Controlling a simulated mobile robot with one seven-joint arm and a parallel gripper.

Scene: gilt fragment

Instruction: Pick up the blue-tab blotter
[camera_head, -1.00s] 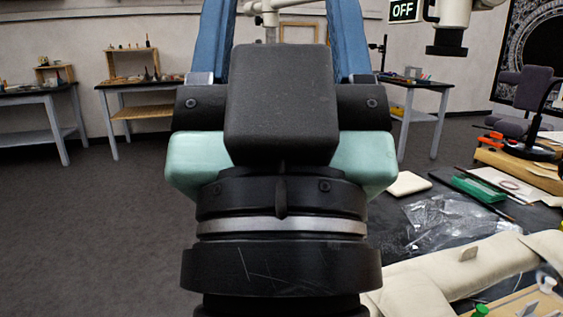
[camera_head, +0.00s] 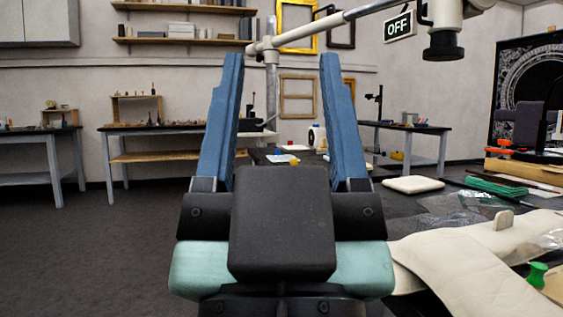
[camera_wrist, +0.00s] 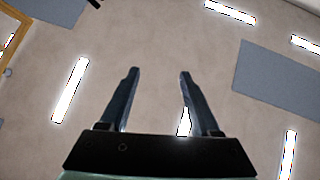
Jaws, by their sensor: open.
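My gripper (camera_head: 279,62) stands in the middle of the head view, its two blue fingers upright, wide apart and empty. In the wrist view its fingers (camera_wrist: 158,72) point at the ceiling with nothing between them. I cannot make out a blue-tab blotter for certain. My arm hides part of the bench.
A cream padded cushion (camera_head: 470,262) and a green pin (camera_head: 537,274) are at near right. Clear plastic film (camera_head: 460,204) and a green stack (camera_head: 497,186) lie behind. A lamp head (camera_head: 443,45) hangs at upper right. The floor (camera_head: 90,250) at left is clear.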

